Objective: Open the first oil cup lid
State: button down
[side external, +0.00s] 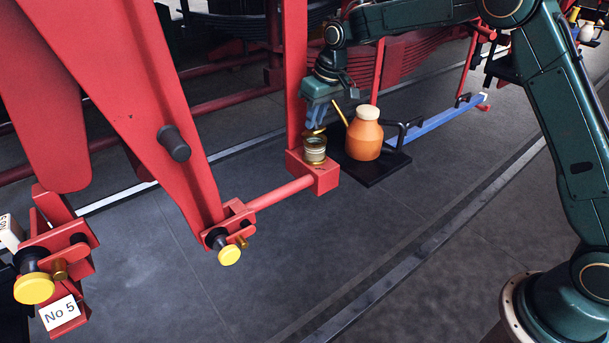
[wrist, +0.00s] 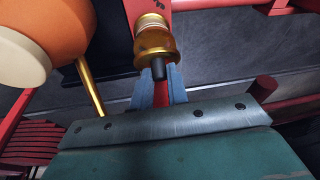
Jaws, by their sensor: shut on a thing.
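The oil cup (side external: 315,155) is a small round cup with a pale body and brass rim, standing on a red block. Its brass lid (side external: 314,132) shows just above the cup, below my fingers. My gripper (side external: 316,122) points down over the cup from above. In the wrist view, my gripper (wrist: 160,90) has its blue fingers closed around the dark knob (wrist: 160,72) of the brass lid (wrist: 155,42). The pale cup body (wrist: 152,22) shows beyond the lid. I cannot tell how far the lid is raised.
An orange oil can (side external: 364,138) with a thin brass spout stands on a black tray (side external: 375,172) just right of the cup. It is close to my gripper in the wrist view (wrist: 60,25). A red rod (side external: 280,192) runs left from the block. The front floor is clear.

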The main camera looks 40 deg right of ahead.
jog(key=shift+w+a+r+g, duration=0.1)
jog(key=shift+w+r+g, duration=0.05)
jog(key=shift+w+g, duration=0.3)
jog(key=shift+w+a+r+g, duration=0.1)
jog(key=shift+w+g, duration=0.15)
jog(key=shift+g, duration=0.3)
jog(key=shift+w+g, duration=0.1)
jog(key=shift+g, duration=0.3)
jog(key=shift+r, duration=0.1)
jog(key=c, duration=1.4)
grip_release()
jog(key=shift+o, duration=0.2)
jog(key=shift+d, duration=0.15)
jog(key=shift+s+t, duration=0.5)
jog(key=shift+t, duration=0.3)
jog(key=shift+s+f+t, duration=0.6)
jog(key=shift+s+t, duration=0.15)
jog(key=shift+t, duration=0.55)
jog(key=v, duration=1.4)
